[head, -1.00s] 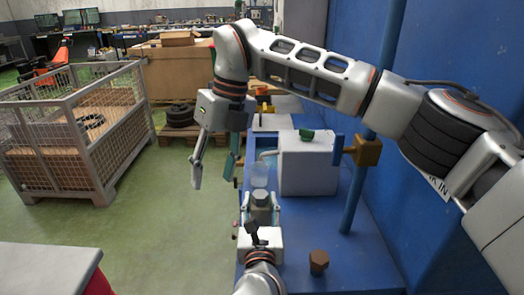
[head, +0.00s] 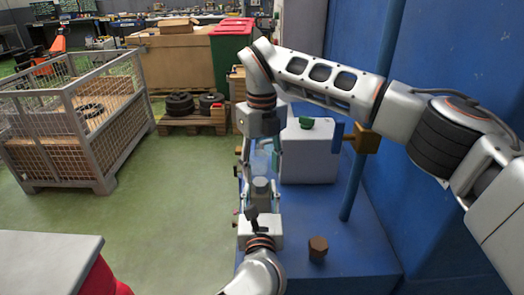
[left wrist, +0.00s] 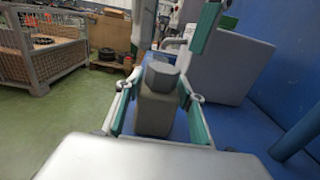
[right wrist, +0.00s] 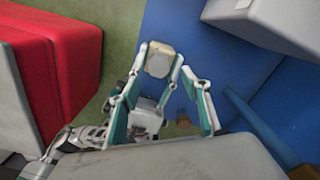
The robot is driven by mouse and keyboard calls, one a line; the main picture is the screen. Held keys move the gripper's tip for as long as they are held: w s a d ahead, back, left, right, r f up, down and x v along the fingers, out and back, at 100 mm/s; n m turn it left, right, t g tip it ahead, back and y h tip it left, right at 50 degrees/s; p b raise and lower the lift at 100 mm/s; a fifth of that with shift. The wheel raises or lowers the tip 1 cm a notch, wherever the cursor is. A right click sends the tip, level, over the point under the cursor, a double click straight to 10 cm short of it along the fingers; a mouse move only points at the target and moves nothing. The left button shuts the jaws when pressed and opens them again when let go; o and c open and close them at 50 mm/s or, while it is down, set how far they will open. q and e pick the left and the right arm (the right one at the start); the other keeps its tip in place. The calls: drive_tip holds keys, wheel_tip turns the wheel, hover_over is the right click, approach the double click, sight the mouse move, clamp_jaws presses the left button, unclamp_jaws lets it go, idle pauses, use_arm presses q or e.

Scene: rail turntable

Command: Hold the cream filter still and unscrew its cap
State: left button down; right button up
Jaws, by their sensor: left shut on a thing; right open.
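The cream filter (head: 260,195) stands upright on the blue bench, with its faceted grey cap (head: 260,182) on top. My left gripper (head: 260,207) is shut on the filter's body from the near side; the left wrist view shows the body (left wrist: 155,108) between its fingers and the cap (left wrist: 161,75) above them. My right gripper (head: 259,176) points down from above, open, with one finger on each side of the cap. In the right wrist view the pale cap (right wrist: 160,57) lies between the fingertips; I cannot tell whether they touch it.
A pale box (head: 308,155) with a green piece (head: 306,122) on it stands behind, right of the filter. A brown hexagonal piece (head: 318,248) lies on the blue bench (head: 345,260). A blue pole (head: 360,180) rises at right.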

sight(262, 183)
drive_tip(key=shift+f, duration=1.85)
drive_tip(key=c, duration=1.2)
